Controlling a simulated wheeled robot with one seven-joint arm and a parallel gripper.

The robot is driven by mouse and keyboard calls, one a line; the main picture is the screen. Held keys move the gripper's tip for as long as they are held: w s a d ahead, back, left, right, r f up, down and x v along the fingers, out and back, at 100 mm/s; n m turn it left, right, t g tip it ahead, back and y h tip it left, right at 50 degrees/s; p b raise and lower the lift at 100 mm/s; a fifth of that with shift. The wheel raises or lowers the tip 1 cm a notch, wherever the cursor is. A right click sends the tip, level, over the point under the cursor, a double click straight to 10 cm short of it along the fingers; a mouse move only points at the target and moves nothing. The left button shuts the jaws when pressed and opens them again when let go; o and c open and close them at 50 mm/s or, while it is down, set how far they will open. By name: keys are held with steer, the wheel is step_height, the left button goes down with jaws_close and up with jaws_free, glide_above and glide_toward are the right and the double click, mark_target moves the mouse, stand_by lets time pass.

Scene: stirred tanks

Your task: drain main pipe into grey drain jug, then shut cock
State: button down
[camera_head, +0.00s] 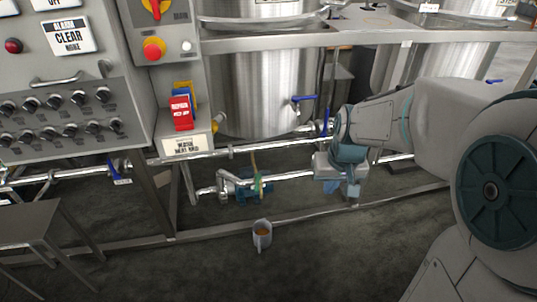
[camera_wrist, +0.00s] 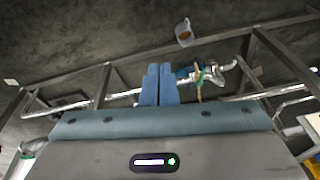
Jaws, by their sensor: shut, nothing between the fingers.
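The grey drain jug (camera_head: 262,236) stands upright on the floor in front of the low frame rail, with orange-brown liquid in it; it also shows in the wrist view (camera_wrist: 184,34). Above and behind it, the main pipe (camera_head: 290,175) runs along the frame past a blue pump body (camera_head: 228,188). A green and yellowish upright part (camera_head: 257,178) stands at the pipe by the pump; I cannot tell whether it is the cock or how it is set. My gripper (camera_head: 354,194) is shut and empty, right of the jug and apart from it. Its fingers (camera_wrist: 159,72) are together in the wrist view.
A control panel (camera_head: 75,80) with knobs fills the upper left. Steel tanks (camera_head: 265,90) stand behind the frame. Blue-handled valves (camera_head: 326,115) sit on the upper pipes. A low frame rail (camera_head: 300,212) crosses behind the jug. A stool (camera_head: 35,215) stands at left. The front floor is clear.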

steer(key=w+a+f+y+b, duration=0.25)
steer(key=w+a+f, duration=0.25)
steer(key=w+f, duration=0.65)
steer(key=t+y+b, duration=0.2)
steer(key=b, duration=0.5)
glide_toward(257, 184)
step_height(257, 184, down, 6)
steer(key=w+d, duration=0.2)
steer(key=d, duration=0.1)
steer(key=a, duration=0.1)
steer(key=a+b, duration=0.1)
steer(key=a, duration=0.2)
steer(key=shift+w+a+f, duration=0.1)
steer(key=shift+a+f, duration=0.05)
steer(key=shift+f, duration=0.1)
